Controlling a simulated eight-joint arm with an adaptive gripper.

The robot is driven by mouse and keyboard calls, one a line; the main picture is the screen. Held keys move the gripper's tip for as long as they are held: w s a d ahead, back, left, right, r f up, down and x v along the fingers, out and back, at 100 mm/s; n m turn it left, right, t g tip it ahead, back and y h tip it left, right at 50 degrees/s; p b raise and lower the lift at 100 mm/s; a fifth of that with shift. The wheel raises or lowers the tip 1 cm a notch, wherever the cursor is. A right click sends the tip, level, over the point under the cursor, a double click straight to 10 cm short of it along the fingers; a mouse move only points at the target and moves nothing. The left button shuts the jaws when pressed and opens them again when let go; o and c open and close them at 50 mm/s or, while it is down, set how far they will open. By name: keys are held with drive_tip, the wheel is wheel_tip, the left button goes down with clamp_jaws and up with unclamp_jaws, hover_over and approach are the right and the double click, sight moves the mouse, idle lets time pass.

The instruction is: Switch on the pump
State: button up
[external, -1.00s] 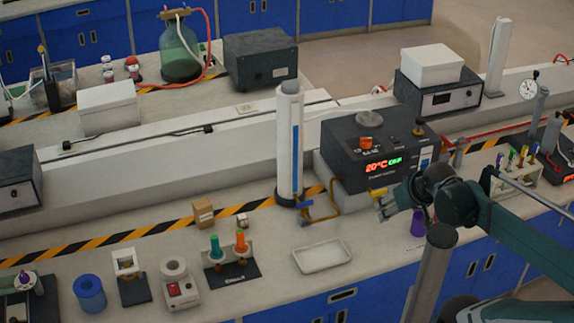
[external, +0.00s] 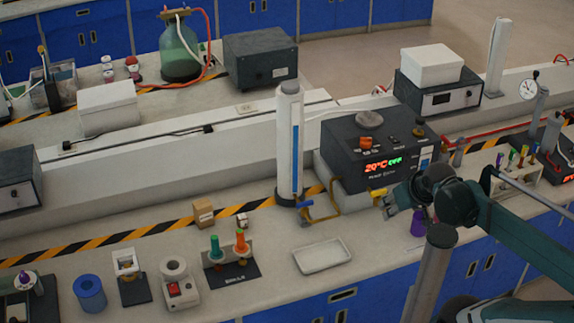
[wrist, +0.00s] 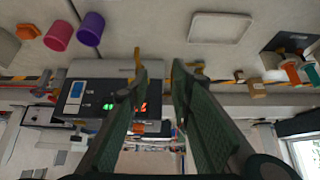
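A dark box-shaped unit (external: 345,155) with a red 20°C readout and a smaller green readout (external: 395,160) stands right of centre on the bench. I cannot tell for sure which control is the pump switch. My gripper (external: 386,206) is in front of the unit's lower front, apart from the readouts. In the wrist view the unit (wrist: 75,107) is upside down, partly behind my left finger. My gripper (wrist: 160,72) is open, with nothing between the fingers.
A white column (external: 289,140) with a blue stripe stands left of the unit, with a yellow pipe (external: 335,200) between them. A white tray (external: 322,257) lies on the front bench. A purple cup (external: 418,222) is beside my gripper; a pink cup (wrist: 59,36) also shows.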

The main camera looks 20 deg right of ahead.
drive_tip(key=shift+w+d+r, duration=0.1)
drive_tip(key=shift+w+r, duration=0.1)
drive_tip(key=shift+r, duration=0.1)
clamp_jaws()
drive_tip(key=w+d+r+g+p, duration=0.1)
drive_tip(key=w+d+r+p, duration=0.2)
drive_tip(key=w+r+p, duration=0.3)
drive_tip(key=w+d+r+g+p, duration=0.1)
drive_tip(key=w+d+r+p, duration=0.35)
drive_tip(key=w+r, duration=0.3)
drive_tip(key=w+d+r+g+p, duration=0.2)
drive_tip(key=w+d+r+p, duration=0.1)
drive_tip(key=w+d+p, duration=0.7)
drive_tip(key=shift+w+d, duration=0.2)
drive_tip(key=shift+w, duration=2)
drive_tip(key=shift+f, duration=0.1)
